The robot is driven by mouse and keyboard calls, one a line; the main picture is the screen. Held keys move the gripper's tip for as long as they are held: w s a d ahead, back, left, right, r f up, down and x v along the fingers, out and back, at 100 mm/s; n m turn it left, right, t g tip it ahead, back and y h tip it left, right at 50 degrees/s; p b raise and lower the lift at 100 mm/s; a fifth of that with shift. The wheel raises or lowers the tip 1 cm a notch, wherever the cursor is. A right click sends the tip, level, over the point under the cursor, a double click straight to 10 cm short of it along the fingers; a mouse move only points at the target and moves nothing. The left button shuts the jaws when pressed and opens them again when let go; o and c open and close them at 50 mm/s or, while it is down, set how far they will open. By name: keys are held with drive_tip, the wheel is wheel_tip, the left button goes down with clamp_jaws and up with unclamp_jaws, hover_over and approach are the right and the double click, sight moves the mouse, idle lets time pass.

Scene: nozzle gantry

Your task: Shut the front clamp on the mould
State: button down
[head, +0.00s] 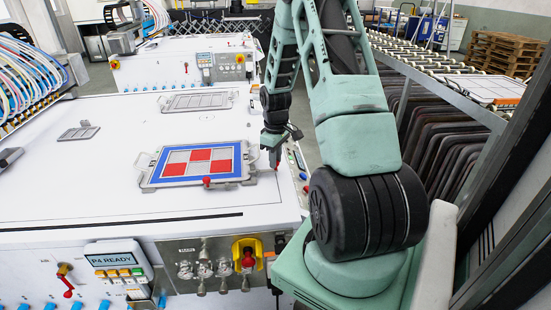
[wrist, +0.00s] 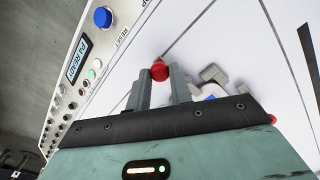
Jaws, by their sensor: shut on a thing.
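The mould (head: 160,181) lies flat on the white table top, with a blue-edged red and white checkered panel in its grey frame. One red knob (head: 207,181) sits at its near edge. My gripper (head: 275,160) is low over the table, just right of the mould's right end. In the wrist view my gripper (wrist: 159,92) has its fingers around a red ball knob (wrist: 159,71), shut on it. Grey clamp parts (wrist: 213,74) show beside the right finger. The lever below the held knob is mostly hidden, so its exact angle cannot be told.
A panel with the lit "P4 READY" display (head: 113,259) is on the machine's front. Buttons line the table's right edge, including a blue button (wrist: 102,17). A small grey plate (head: 78,132) lies left of the mould. A roller rack (head: 440,85) stands right.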

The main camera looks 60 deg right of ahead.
idle(0.4)
drive_tip(key=c, duration=1.3)
unclamp_jaws()
drive_tip(key=shift+o, duration=0.2)
wheel_tip(320, 180, up, 18)
drive_tip(key=b, duration=0.1)
drive_tip(key=shift+f+b, duration=0.25)
drive_tip(key=shift+b, duration=0.05)
drive_tip(key=shift+w, duration=0.1)
